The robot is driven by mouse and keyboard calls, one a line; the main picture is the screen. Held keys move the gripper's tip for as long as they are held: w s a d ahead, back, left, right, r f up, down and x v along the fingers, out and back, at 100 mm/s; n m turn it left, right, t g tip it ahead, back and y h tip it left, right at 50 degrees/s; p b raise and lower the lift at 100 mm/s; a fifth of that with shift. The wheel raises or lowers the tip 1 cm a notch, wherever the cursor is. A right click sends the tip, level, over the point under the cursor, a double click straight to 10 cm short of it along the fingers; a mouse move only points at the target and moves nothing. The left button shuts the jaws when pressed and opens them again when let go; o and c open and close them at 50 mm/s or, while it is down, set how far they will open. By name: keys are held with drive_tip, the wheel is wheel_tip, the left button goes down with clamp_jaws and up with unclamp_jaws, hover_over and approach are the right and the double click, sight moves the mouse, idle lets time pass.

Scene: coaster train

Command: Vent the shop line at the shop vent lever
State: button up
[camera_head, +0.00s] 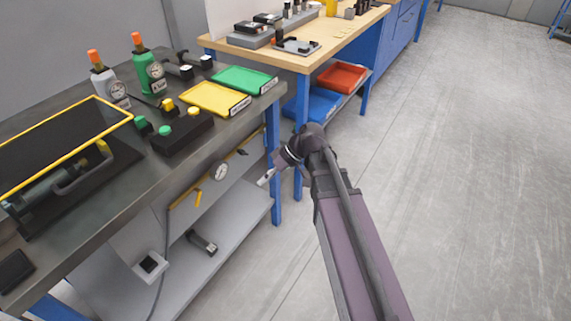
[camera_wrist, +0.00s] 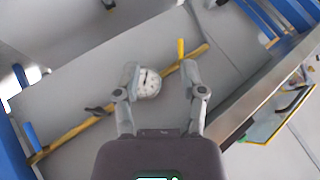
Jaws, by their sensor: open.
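A yellow pipe (camera_head: 184,193) runs below the dark workbench top, with a round white gauge (camera_head: 220,172) on it. A short yellow lever (camera_head: 198,198) and a black handle (camera_head: 243,152) sit on either side of the gauge. No label shows which one is the shop vent lever. In the wrist view the gauge (camera_wrist: 147,83) is between my fingers in the picture, the yellow lever (camera_wrist: 181,48) stands near the right fingertip, and the black handle (camera_wrist: 97,110) lies to the left. My gripper (camera_wrist: 160,72) is open and empty, apart from the pipe, beside the bench's right end (camera_head: 266,178).
The workbench (camera_head: 150,190) holds a yellow tray (camera_head: 214,98), a green tray (camera_head: 244,80), bottles and a black button box (camera_head: 183,132). A blue leg (camera_head: 274,170) stands near my gripper. A lower shelf (camera_head: 235,215) lies below the pipe. The floor to the right is clear.

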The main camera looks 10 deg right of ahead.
drive_tip(key=s+d+r+m+h+p, duration=0.2)
drive_tip(key=d+r+m+h+p, duration=0.1)
drive_tip(key=p, duration=0.5)
drive_tip(key=shift+s+d+r+m+t, duration=0.15)
drive_tip(key=shift+d+r+m+t, duration=0.35)
drive_tip(key=shift+d+r, duration=0.65)
drive_tip(key=shift+d+f, duration=0.1)
drive_tip(key=shift+f, duration=0.05)
drive_tip(key=s+d+f+m+h, duration=0.2)
drive_tip(key=s+d+m+h, duration=0.2)
drive_tip(key=d, duration=0.6)
drive_tip(key=shift+m+t+h, duration=0.4)
drive_tip(key=shift+m+h, duration=0.6)
drive_tip(key=shift+m, duration=0.1)
drive_tip(key=shift+a, duration=0.1)
